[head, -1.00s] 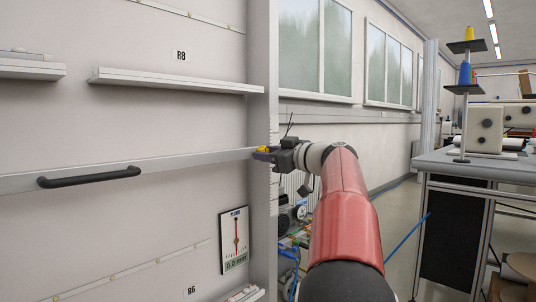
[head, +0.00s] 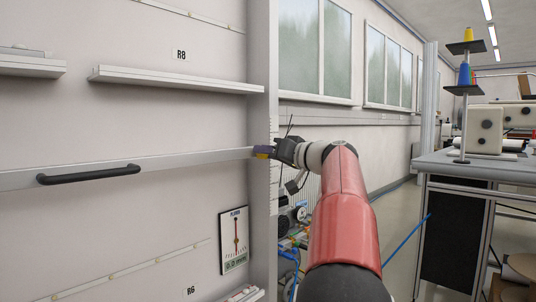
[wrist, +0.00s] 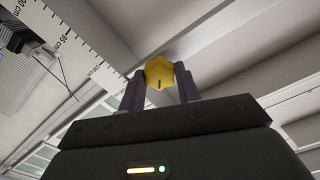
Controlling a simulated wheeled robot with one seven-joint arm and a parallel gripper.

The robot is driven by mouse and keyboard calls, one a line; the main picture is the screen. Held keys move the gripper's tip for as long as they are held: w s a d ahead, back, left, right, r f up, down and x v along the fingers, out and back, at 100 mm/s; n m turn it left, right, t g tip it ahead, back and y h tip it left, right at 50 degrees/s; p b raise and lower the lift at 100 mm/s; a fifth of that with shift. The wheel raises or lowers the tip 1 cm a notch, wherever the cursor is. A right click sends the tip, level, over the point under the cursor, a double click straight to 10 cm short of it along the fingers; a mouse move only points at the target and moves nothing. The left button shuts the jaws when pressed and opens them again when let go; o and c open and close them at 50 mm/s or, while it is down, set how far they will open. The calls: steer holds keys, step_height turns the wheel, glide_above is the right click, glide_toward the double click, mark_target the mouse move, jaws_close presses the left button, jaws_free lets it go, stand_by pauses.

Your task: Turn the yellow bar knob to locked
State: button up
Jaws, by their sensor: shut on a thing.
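The yellow knob (wrist: 159,73) sits between the two fingers of my gripper (wrist: 160,92) in the wrist view, with a finger against each side. A small dark mark shows on its face. In the head view the knob (head: 262,154) is a small yellow patch at the right end of the grey rail, mostly covered by my gripper (head: 268,150). My gripper is shut on the knob. No locked or unlocked label can be read in either view.
A grey rail (head: 200,160) with a black handle (head: 88,175) crosses the pale panel. A ruler scale (wrist: 75,45) runs beside the knob. A workbench (head: 480,165) stands at the right.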

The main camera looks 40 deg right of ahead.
steer(key=m+p, duration=0.2)
steer(key=m, duration=0.8)
steer(key=shift+d+r+p, duration=0.1)
steer(key=shift+p, duration=0.25)
steer(key=shift+m, duration=0.3)
steer(key=o, duration=1)
steer(key=s, duration=0.2)
steer(key=s+b, duration=0.1)
steer(key=s, duration=0.2)
steer(key=s+d, duration=0.1)
steer(key=s, duration=0.1)
steer(key=shift+s, duration=0.4)
